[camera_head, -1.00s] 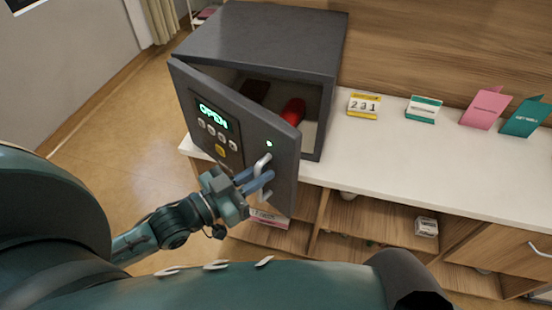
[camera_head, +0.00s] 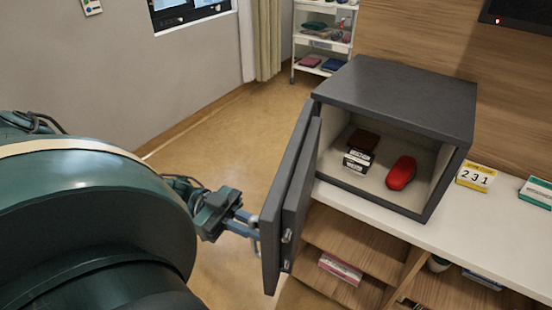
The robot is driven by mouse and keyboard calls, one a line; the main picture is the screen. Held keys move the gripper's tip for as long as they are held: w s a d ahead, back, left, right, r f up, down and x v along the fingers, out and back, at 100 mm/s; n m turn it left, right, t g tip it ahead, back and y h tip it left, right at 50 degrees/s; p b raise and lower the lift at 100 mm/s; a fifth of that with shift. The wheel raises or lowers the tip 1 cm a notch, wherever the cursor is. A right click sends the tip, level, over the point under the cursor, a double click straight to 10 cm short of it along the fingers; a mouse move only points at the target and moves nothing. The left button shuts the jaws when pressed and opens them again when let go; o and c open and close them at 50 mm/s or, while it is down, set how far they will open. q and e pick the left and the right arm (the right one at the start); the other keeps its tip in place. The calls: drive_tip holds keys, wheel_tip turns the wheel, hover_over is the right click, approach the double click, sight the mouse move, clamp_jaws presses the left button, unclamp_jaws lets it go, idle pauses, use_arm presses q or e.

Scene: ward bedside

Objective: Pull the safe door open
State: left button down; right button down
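The dark grey safe (camera_head: 400,90) stands on the white counter top, and its interior is in plain view. Its door (camera_head: 290,200) is swung wide open and stands out toward me, seen nearly edge-on, with its outer face turned left. My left gripper (camera_head: 250,224) is at that outer face, by the door handle (camera_head: 256,246). Its two fingers show a gap near their base, but their tips and most of the handle are hard to make out, so I cannot tell whether it grips. My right gripper is out of view.
Inside the safe lie a red object (camera_head: 401,173), a dark wallet-like item (camera_head: 363,140) and a small box (camera_head: 357,160). A yellow calendar block (camera_head: 476,176) stands right of the safe. Open shelves (camera_head: 350,245) are below. The floor (camera_head: 215,150) left of the door is clear.

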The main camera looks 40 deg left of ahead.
use_arm(q)
drive_tip(key=shift+p+v, duration=0.35)
drive_tip(key=shift+v, duration=2.05)
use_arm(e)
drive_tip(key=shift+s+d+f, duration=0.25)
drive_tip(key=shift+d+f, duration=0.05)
use_arm(q)
drive_tip(key=c, duration=1.8)
unclamp_jaws()
drive_tip(key=b+v, duration=0.2)
drive_tip(key=v, duration=1.1)
drive_tip(key=shift+w+a+r, duration=0.1)
drive_tip(key=shift+a, duration=0.05)
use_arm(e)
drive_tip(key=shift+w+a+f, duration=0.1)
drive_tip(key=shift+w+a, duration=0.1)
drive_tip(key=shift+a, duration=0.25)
